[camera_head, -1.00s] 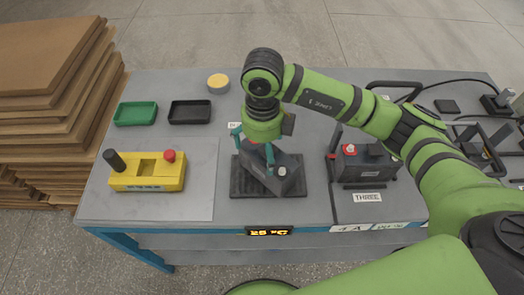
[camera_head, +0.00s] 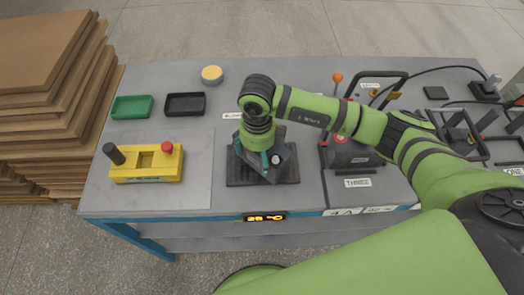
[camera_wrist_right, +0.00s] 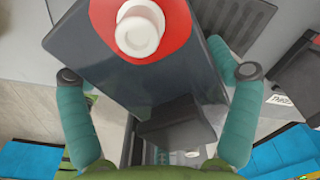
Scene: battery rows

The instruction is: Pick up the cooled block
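The dark grey block (camera_head: 281,152) sits at an angle on a black ribbed pad (camera_head: 239,176) in the middle of the bench. A white knob shows on it. In the wrist view, the block (camera_wrist_right: 110,70) has a red disc around the white knob and fills the space between my fingers. My right gripper (camera_head: 266,160) points down over the block. In the wrist view, its teal fingers (camera_wrist_right: 160,110) are wide apart, one on each side of the block. Whether they touch it is unclear. My left gripper is not in view.
A yellow box (camera_head: 148,166) with a black handle and red button stands left. Green (camera_head: 132,107) and black (camera_head: 186,104) trays and a yellow round piece (camera_head: 212,74) lie behind. A dark unit by the THREE label (camera_head: 357,183) is close right. An orange display (camera_head: 264,217) is on the front edge.

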